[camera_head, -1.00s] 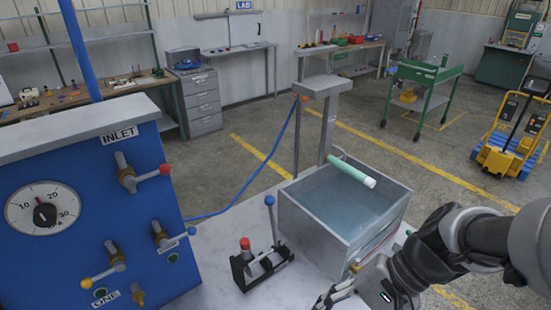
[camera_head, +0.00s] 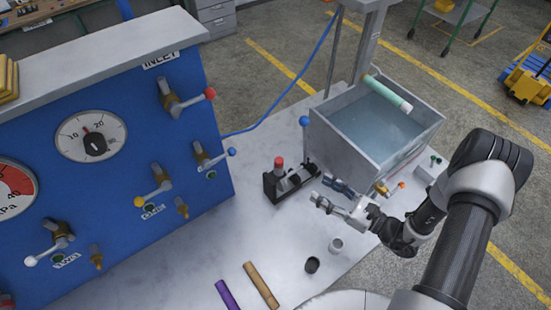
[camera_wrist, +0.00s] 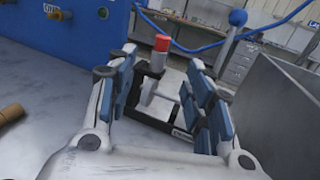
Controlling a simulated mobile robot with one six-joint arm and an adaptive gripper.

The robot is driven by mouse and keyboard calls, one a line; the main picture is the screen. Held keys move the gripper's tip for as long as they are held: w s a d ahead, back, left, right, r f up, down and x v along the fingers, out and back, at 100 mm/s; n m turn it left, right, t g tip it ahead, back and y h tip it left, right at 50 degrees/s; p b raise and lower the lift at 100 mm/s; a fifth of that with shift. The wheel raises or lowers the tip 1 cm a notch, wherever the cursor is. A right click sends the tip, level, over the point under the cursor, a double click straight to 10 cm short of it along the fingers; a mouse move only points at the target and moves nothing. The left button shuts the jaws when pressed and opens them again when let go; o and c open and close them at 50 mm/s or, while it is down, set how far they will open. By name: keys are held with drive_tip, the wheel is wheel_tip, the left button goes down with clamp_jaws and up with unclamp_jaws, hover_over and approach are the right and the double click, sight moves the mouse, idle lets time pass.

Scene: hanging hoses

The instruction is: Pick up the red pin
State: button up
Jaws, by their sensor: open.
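The red pin (camera_head: 279,162) shows as a red cap standing upright on a small black fixture (camera_head: 272,186) on the bench. In the wrist view the red pin (camera_wrist: 161,43) sits on a grey post, ahead of and between my fingers. A grey clamp-like part of the fixture shows below it. My gripper (camera_head: 331,193) is open and empty, to the right of the fixture and apart from it in the head view. In the wrist view my gripper (camera_wrist: 168,100) has its blue-padded fingers spread on either side of the fixture.
A water tank (camera_head: 345,150) with a pale green tube (camera_head: 388,92) across it stands behind my gripper. A blue-knobbed lever (camera_head: 304,122) rises between fixture and tank. The blue valve panel (camera_head: 110,190) is at left. Purple (camera_head: 227,295) and brown (camera_head: 261,285) tubes and two cups lie in front.

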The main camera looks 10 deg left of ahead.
approach(279, 160)
drive_tip(key=x, duration=0.4)
drive_tip(key=shift+s+a+f, duration=0.15)
drive_tip(key=shift+a+f, duration=0.05)
drive_tip(key=shift+f, duration=0.15)
drive_tip(key=shift+w+x, duration=0.1)
drive_tip(key=shift+x, duration=1.35)
drive_tip(key=shift+w+x, duration=0.15)
drive_tip(key=shift+x, duration=1.3)
drive_tip(key=shift+d+r, duration=0.1)
drive_tip(key=shift+r, duration=0.1)
clamp_jaws()
